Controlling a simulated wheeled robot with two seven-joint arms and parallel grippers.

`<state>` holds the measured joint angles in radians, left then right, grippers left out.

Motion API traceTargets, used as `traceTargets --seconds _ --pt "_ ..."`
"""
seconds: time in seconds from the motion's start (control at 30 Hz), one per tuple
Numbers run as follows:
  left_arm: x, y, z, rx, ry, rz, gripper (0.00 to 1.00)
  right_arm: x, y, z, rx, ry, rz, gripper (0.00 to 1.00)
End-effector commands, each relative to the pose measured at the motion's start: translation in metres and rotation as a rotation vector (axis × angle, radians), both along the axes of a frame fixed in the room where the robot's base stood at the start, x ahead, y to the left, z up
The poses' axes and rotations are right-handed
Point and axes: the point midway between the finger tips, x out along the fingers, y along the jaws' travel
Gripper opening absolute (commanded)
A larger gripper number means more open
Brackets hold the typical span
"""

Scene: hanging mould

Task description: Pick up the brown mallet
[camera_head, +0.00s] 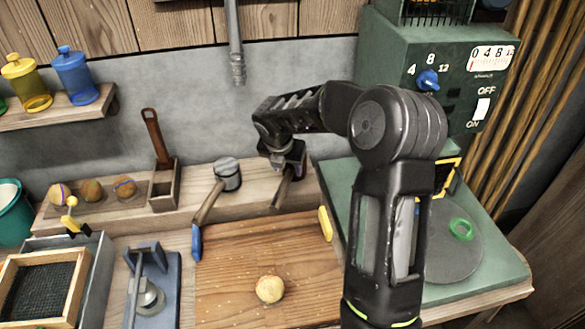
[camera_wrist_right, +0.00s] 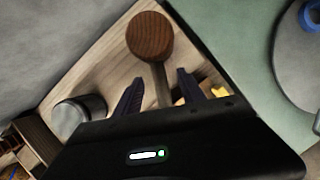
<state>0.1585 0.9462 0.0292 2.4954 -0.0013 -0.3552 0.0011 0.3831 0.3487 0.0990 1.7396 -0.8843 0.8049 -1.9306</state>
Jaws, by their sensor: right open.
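The brown mallet (camera_wrist_right: 150,36) shows in the right wrist view with its round brown wooden head beyond my fingertips. Its handle (camera_wrist_right: 162,86) runs back between the two fingers. In the head view only part of the mallet's handle (camera_head: 282,192) shows on the wooden ledge; its head is hidden behind my gripper. My right gripper (camera_wrist_right: 158,84) is open, with a dark finger on each side of the handle and gaps between; it also shows in the head view (camera_head: 290,158). My left gripper is not in view.
A grey-headed mallet (camera_head: 228,174) with a blue handle end leans on the ledge to the left. A wooden board (camera_head: 230,290) with a round ball (camera_head: 270,289) lies in front. A green machine (camera_head: 440,60) with a round plate (camera_head: 455,265) stands on the right.

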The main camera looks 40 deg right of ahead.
Motion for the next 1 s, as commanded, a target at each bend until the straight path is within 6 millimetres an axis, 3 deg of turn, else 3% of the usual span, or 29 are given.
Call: traceTargets --seconds 0.43,1.0 --pt "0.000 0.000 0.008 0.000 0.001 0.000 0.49 0.013 -0.014 -0.046 0.002 0.001 0.000 0.47" --pt "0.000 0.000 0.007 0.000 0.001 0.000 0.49 0.013 -0.015 -0.048 0.000 0.000 0.000 0.47"
